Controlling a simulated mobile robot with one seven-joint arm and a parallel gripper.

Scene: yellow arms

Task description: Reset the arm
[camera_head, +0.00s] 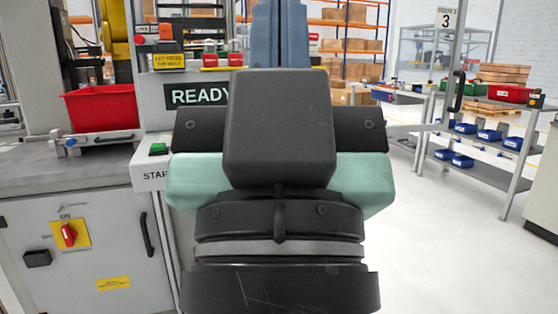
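My own arm fills the middle of the head view, close to the camera, with a black housing (278,130), pale green link parts and a black ringed joint with a grey band below. It hides much of the station behind it. No gripper fingers show, so I cannot see whether they hold anything. A control panel stands behind my arm, with a READY display (198,95) partly covered by the arm. A green START button (158,149) sits below it, its label partly hidden. A yellow machine arm (118,30) shows at the upper left.
A red bin (101,108) stands on the grey worktop (60,165) at left, above a cabinet with a red rotary switch (69,234). A metal shelf rack (478,170) with blue bins stands at right. The pale floor (445,250) between is clear.

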